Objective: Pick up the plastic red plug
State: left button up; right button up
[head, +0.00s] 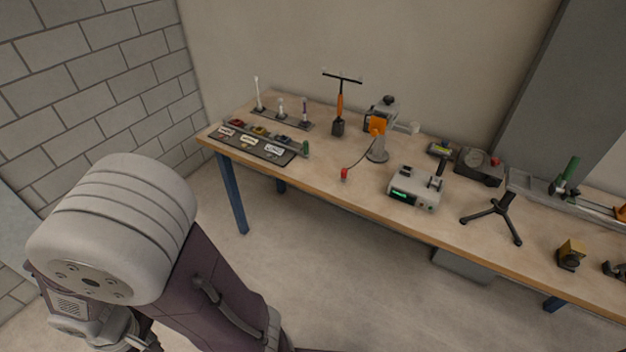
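A small red plug (344,174) stands on the wooden table (325,205) near its front edge, about mid-length of the visible top. A thin dark cable runs from near it up toward the grey stand with an orange block (377,126). My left arm fills the lower left, well apart from the table. Neither gripper can be made out; my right arm does not show.
A grey box with a green display (416,187) stands right of the plug. A black tripod (494,215) is further right. A dark tray with labels (256,147) lies at the left end. Bare tabletop lies left of the plug. Blue legs (232,195) hold the table.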

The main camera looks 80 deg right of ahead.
aim_at(343, 171)
jog(key=z, duration=3.25)
jog(key=i+j+z, duration=0.95)
jog(key=j+z, duration=0.2)
jog(key=j, duration=0.25)
